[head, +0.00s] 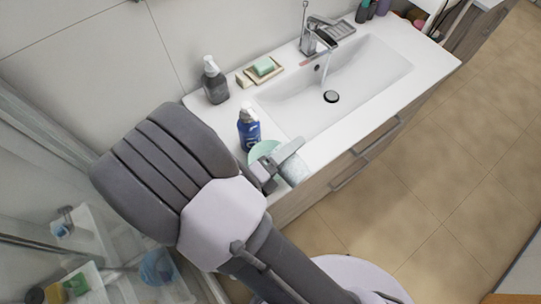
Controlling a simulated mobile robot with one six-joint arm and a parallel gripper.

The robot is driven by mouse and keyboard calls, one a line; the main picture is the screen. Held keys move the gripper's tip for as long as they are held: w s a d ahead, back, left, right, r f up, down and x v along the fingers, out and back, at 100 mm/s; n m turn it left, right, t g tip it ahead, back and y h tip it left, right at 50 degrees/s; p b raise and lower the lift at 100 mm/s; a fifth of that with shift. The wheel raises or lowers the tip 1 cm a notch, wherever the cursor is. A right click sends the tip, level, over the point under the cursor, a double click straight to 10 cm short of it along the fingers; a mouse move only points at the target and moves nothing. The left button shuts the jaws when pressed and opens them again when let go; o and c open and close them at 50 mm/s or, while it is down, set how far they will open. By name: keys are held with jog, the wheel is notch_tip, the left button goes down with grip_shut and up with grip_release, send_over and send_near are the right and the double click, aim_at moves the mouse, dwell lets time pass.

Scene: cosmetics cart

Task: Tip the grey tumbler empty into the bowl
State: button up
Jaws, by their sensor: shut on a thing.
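My gripper (272,172) is at the near left corner of the white washbasin top, its jaws shut. A light grey piece (289,150) at its end appears to be the grey tumbler, lying tilted towards the upper right; its mouth and contents cannot be made out. The pale green bowl (261,149) is right under and behind the gripper, partly covered by it. A pale speckled surface (294,170) shows just below the grey piece; I cannot tell whether it belongs to the bowl.
A blue bottle (249,130) stands close behind the bowl. A dark soap dispenser (214,82) and a soap dish (262,70) stand along the wall. The sink (365,75) with its running tap (316,38) is to the right. A glass-sided shower with shelves is at lower left.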

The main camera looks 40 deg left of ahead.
jog(key=shift+a+r+n+p, duration=0.2)
jog(key=shift+n+p, duration=0.5)
jog(key=shift+p, duration=0.8)
jog(key=shift+a+f+n+h+p, duration=0.1)
jog(key=shift+f+n+h+p, duration=0.2)
jog(key=shift+n+p, duration=0.1)
